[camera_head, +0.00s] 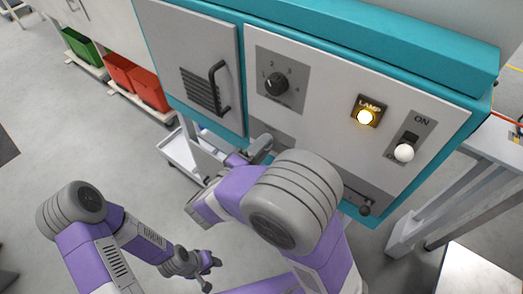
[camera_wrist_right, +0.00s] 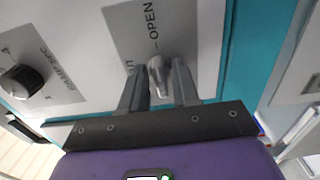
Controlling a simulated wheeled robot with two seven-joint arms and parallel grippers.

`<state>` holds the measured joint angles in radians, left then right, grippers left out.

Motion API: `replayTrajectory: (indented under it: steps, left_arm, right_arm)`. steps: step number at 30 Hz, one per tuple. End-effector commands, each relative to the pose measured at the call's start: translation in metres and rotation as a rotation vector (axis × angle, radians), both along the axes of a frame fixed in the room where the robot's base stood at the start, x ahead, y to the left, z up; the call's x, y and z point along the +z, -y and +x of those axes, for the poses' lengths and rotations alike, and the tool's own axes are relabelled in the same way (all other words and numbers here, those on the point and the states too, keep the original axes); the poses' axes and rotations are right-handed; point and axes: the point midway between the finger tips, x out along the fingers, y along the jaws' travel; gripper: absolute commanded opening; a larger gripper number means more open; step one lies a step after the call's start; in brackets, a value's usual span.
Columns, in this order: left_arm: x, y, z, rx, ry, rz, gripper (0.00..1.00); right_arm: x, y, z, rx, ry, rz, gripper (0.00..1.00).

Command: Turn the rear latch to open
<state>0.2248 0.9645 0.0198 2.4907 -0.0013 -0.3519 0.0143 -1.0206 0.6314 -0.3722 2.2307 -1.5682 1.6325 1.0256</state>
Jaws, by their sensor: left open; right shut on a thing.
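In the right wrist view a metal latch handle (camera_wrist_right: 158,72) stands out from a grey plate (camera_wrist_right: 180,28) lettered OPEN; a second word is partly covered. My right gripper (camera_wrist_right: 160,82) has its fingers either side of the handle and is shut on it. In the head view my right arm crosses in front of the cabinet. My right gripper (camera_head: 258,150) is at the panel's lower part, and the latch is hidden there. My left gripper (camera_head: 210,268) is open and empty, low over the floor and away from the cabinet.
The teal and grey cabinet (camera_head: 340,110) carries a door with a black handle (camera_head: 218,88), a numbered dial (camera_head: 276,84), a lit lamp (camera_head: 365,117) and an ON switch (camera_head: 405,150). A white cart (camera_head: 180,160) stands behind my right arm. Green and red bins line the left.

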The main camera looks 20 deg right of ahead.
Motion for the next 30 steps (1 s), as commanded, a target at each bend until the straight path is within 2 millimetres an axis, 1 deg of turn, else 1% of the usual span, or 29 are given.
replayTrajectory:
  steps: [4,16,17,18,26,30]
  left_arm:
    - [-0.003,0.0,0.0,0.0,0.0,0.0,0.43]
    - [-0.003,0.0,0.0,0.0,0.0,0.0,0.43]
    - [-0.003,0.0,0.0,0.0,0.0,0.0,0.43]
    - [-0.003,0.0,0.0,0.0,0.0,0.0,0.43]
    - [-0.003,0.0,0.0,0.0,0.0,0.0,0.43]
    - [0.0,0.0,0.0,0.0,0.0,0.0,0.43]
  right_arm:
    - [-0.001,0.0,0.0,0.001,0.013,0.013,0.0]
    - [0.0,0.0,0.0,0.001,0.016,0.015,0.0]
    - [0.0,0.0,0.0,0.001,0.016,0.015,0.35]
    - [0.0,0.0,0.0,0.001,0.016,0.015,0.38]
    - [0.0,-0.001,0.0,0.001,0.016,0.014,0.38]
    - [0.001,-0.01,-0.007,0.003,0.017,0.013,0.38]
